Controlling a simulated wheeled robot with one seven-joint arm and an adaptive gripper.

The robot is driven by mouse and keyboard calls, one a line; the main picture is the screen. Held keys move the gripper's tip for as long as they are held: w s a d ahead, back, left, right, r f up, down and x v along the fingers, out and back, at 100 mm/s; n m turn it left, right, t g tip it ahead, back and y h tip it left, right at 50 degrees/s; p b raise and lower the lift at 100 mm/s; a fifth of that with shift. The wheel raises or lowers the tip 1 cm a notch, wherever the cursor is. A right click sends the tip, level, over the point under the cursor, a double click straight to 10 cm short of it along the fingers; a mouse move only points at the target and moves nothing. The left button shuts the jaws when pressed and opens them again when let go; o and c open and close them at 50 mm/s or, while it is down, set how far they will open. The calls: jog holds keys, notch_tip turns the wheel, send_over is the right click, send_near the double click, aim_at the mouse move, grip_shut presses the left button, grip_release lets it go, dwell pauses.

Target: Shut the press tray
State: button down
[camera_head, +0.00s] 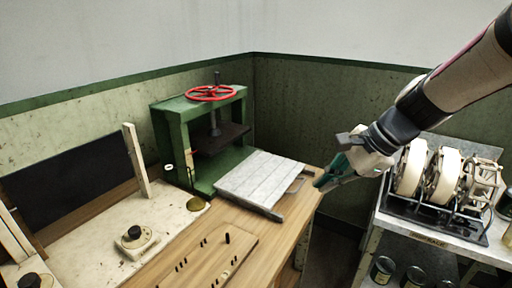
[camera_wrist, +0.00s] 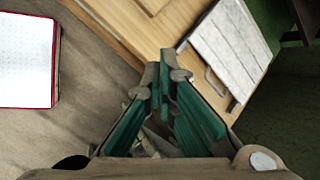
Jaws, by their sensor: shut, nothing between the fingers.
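The press (camera_head: 200,135) is a green frame with a red handwheel, standing at the back of the wooden bench. Its press tray (camera_head: 262,180) is a pale, slatted board that sticks out of the press towards the front right. A thin metal handle (camera_head: 297,185) shows at the tray's right side. In the wrist view the tray (camera_wrist: 228,45) is at the upper right, with its handle (camera_wrist: 213,80) on the near edge. My gripper (camera_head: 320,184) is shut and empty, just right of the tray and its handle. In the wrist view my gripper (camera_wrist: 165,65) points towards the bench, apart from the handle.
The wooden bench (camera_head: 225,235) holds a pegged board and a dial (camera_head: 134,233) at left. A metal stand (camera_head: 425,225) with white reels is at right, with cans on its lower shelf. A gap of open floor lies between bench and stand. A red-edged white panel (camera_wrist: 25,60) lies at left.

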aim_at(232, 178)
jog(key=w+d+f+m+t+y+b, duration=0.1)
jog(key=w+d+f+m+b, duration=0.15)
jog(key=w+f+m, duration=0.35)
jog(key=w+d+f+m+t+y+b, duration=0.1)
jog(key=w+d+f+m+b, duration=0.15)
jog(key=w+f, duration=0.5)
jog(key=shift+m, duration=0.35)
jog(key=x, duration=0.3)
jog(key=b+x, duration=0.1)
jog(key=x, duration=0.2)
jog(key=s+f+x, duration=0.1)
jog(key=x, duration=0.3)
jog(key=shift+d, duration=0.35)
jog(key=shift+w+a+r, duration=0.15)
jog(key=shift+w+a, duration=0.55)
jog(key=shift+a, duration=0.3)
jog(key=shift+w+a, duration=0.4)
jog(key=shift+a, duration=0.15)
jog(key=w+a, duration=0.4)
jog(key=a, duration=0.2)
jog(key=w+a, duration=0.5)
jog(key=a, duration=0.1)
jog(key=w+a, duration=0.4)
jog(key=a, duration=0.3)
jog(key=shift+w+a, duration=0.1)
jog(key=shift+w, duration=0.1)
